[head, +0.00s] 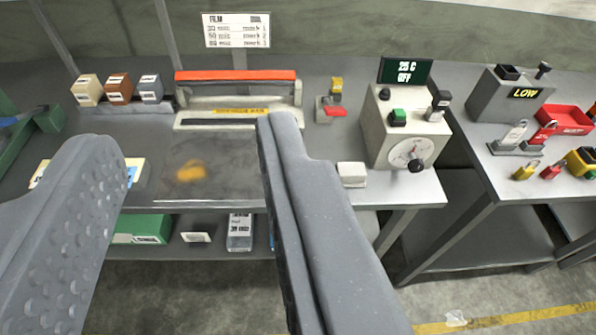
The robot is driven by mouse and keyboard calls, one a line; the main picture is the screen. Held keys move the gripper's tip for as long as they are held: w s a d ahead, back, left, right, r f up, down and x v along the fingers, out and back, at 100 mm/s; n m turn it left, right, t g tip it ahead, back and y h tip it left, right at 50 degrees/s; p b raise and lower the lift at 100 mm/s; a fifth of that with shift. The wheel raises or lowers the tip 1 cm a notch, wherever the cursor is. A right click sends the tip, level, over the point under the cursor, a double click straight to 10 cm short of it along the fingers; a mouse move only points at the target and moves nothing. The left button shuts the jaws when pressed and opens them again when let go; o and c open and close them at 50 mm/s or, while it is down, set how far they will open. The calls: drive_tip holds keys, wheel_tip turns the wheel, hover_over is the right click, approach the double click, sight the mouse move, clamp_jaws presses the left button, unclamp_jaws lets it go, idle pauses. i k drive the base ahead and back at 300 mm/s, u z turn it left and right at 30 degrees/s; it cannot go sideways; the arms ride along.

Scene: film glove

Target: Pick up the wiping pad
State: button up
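A small white block that looks like the wiping pad (351,174) lies at the front edge of the grey bench (330,140), just left of a white control box. My gripper (192,135) is open, its two grey fingers wide apart in the foreground. No object is held between them. The pad is to the right of the right finger, farther off and clear of it. The fingers hide part of the bench front and the lower shelf.
The control box (398,135) with a dial and display stands right of the pad. An orange-topped sealer (238,90) and several small blocks (118,88) stand behind. A transparent sheet with a yellow patch (190,172) lies between the fingers. A second bench (510,165) holds padlocks.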

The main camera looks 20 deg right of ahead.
sight(352, 174)
drive_tip(key=u, duration=2.55)
drive_tip(key=k, duration=1.35)
drive_tip(key=z, duration=2.25)
drive_tip(key=i, duration=1)
